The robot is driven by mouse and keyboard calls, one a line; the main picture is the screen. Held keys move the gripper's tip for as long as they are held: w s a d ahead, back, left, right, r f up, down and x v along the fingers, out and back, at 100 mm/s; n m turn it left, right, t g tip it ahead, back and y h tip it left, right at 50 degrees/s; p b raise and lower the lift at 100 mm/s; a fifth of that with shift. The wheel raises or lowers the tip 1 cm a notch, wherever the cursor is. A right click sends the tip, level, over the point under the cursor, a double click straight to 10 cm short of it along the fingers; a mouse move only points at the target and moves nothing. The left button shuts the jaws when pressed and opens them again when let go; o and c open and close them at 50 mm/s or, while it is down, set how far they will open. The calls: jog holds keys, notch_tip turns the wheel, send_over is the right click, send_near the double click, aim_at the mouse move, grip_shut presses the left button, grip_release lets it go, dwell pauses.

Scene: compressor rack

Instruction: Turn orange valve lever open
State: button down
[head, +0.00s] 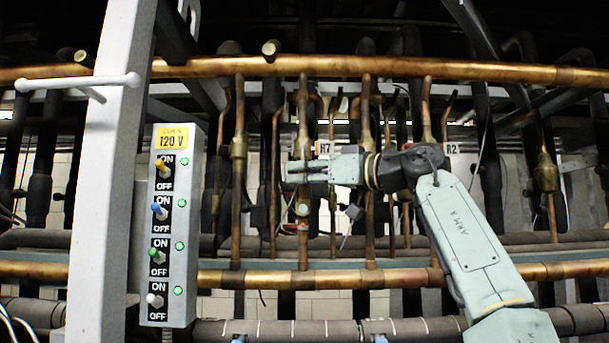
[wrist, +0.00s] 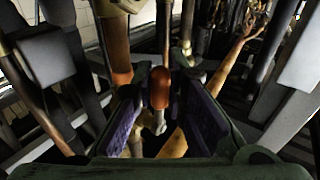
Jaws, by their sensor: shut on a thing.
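The orange valve lever (wrist: 159,88) shows in the wrist view as a short rounded orange grip with a grey metal stem below it. It stands between the two purple-padded fingers of my gripper (wrist: 161,76), near their tips. My gripper is shut on it, though narrow gaps seem to show beside the grip. In the head view my gripper (head: 300,172) reaches left to a vertical copper pipe (head: 303,110) in the middle of the rack. The lever itself cannot be made out there, as my gripper covers that spot.
Several vertical copper pipes run between an upper copper pipe (head: 350,67) and a lower one (head: 330,279). A grey switch box (head: 184,290) marked 120 V hangs on a pale post (head: 112,150) at the left. Dark insulated pipes crowd behind, leaving little free room.

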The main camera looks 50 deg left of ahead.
jog(key=shift+d+r, duration=0.1)
jog(key=shift+r, duration=0.1)
jog(key=shift+w, duration=0.1)
jog(key=c, duration=1.8)
grip_release()
jog(key=shift+f, duration=0.1)
jog(key=shift+o, duration=1.1)
jog(key=shift+f, duration=0.1)
jog(key=shift+d+f, duration=0.1)
jog(key=v, duration=0.7)
jog(key=shift+d, duration=0.45)
